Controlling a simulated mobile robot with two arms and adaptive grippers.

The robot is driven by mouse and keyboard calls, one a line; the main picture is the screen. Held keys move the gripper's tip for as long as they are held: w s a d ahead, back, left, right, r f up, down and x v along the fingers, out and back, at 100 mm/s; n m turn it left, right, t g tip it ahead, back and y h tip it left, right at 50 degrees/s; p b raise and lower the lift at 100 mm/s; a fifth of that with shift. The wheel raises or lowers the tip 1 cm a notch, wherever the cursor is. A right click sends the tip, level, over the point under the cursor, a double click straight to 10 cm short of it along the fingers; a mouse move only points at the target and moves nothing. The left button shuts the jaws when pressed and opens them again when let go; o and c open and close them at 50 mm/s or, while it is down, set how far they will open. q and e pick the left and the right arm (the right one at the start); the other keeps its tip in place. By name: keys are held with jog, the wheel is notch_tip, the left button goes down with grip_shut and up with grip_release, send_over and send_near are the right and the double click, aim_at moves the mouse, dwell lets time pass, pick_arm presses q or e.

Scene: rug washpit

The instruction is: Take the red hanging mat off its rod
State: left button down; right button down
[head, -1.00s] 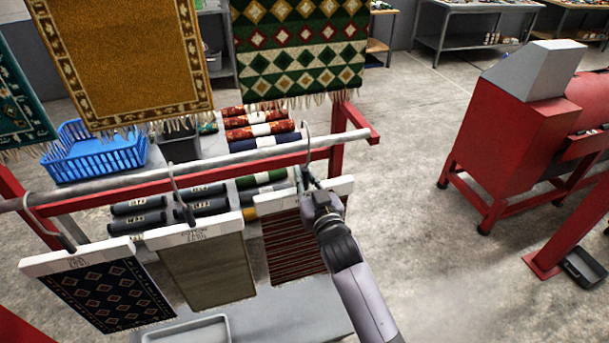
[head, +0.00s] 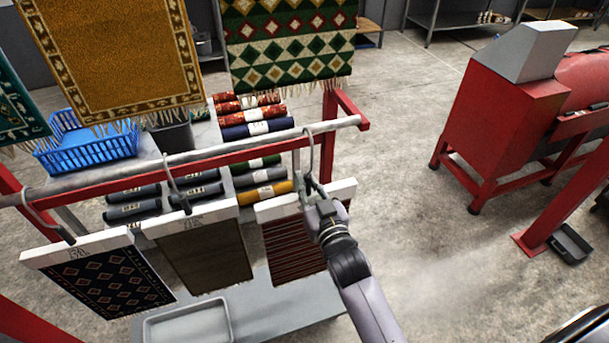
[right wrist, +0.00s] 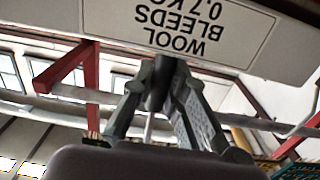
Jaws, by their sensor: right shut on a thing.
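The red hanging mat (head: 293,249), dark red with thin stripes, hangs from a white hanger bar (head: 282,207) at the right of the row. Its wire hook (head: 309,150) overlaps the grey rod (head: 250,145) in the head view; I cannot tell whether they touch. My right gripper (head: 318,196) is just above the bar and covers part of it. In the right wrist view its fingers are shut on the dark hook stem (right wrist: 160,85), close to the bar labelled "WOOL BLEEDS" (right wrist: 255,60). My left gripper is not in view.
A brown mat (head: 208,255) and a navy patterned mat (head: 100,285) hang to the left. Behind the rod are rolled rugs (head: 258,128) and a blue basket (head: 85,150). A grey tray (head: 190,325) lies below. Open floor lies right, before a red machine (head: 500,125).

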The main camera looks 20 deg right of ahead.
jog(key=s+p, duration=0.1)
jog(key=s, duration=0.6)
jog(key=shift+s+r+p, duration=0.2)
jog(key=shift+s+p, duration=0.2)
jog(key=shift+d+f, duration=0.1)
dwell(0.6)
